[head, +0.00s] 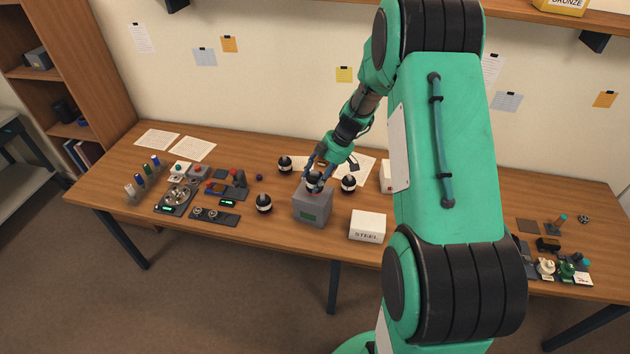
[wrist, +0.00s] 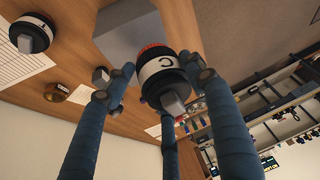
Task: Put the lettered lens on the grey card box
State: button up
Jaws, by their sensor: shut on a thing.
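The lettered lens (wrist: 158,68) is black with a white band that shows a letter like C, and a red ring at its far end. My gripper (wrist: 158,88) has its blue fingers around it, shut on it. In the head view my gripper (head: 317,174) points down over the grey card box (head: 312,208), with the lens (head: 313,184) between the fingers at the box top. The grey box also shows behind the lens in the wrist view (wrist: 120,27). I cannot tell whether the lens touches the box top.
Other black lenses with white bands stand around the box: at left (head: 264,203), behind left (head: 285,164) and right (head: 348,183). A white STEEL box (head: 367,226) is at the right front. Trays and small parts (head: 214,215) fill the table's left side.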

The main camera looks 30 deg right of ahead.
aim_at(315, 183)
jog(key=shift+w+d, duration=0.25)
jog(key=shift+w, duration=0.4)
jog(key=shift+w+d, duration=0.2)
jog(key=shift+w, duration=0.45)
jog(key=shift+f, duration=0.1)
jog(key=shift+f, duration=1.75)
jog(key=shift+s+f+b, duration=0.15)
jog(key=shift+f+b, duration=0.45)
jog(key=shift+b, duration=0.25)
jog(key=shift+f, duration=0.15)
jog(key=shift+s+a+f, duration=0.1)
jog(key=shift+s, duration=0.05)
jog(key=shift+c, duration=0.8)
jog(key=o, duration=1.8)
jog(key=shift+f, duration=0.1)
jog(key=shift+o, duration=0.2)
jog(key=shift+r, duration=0.2)
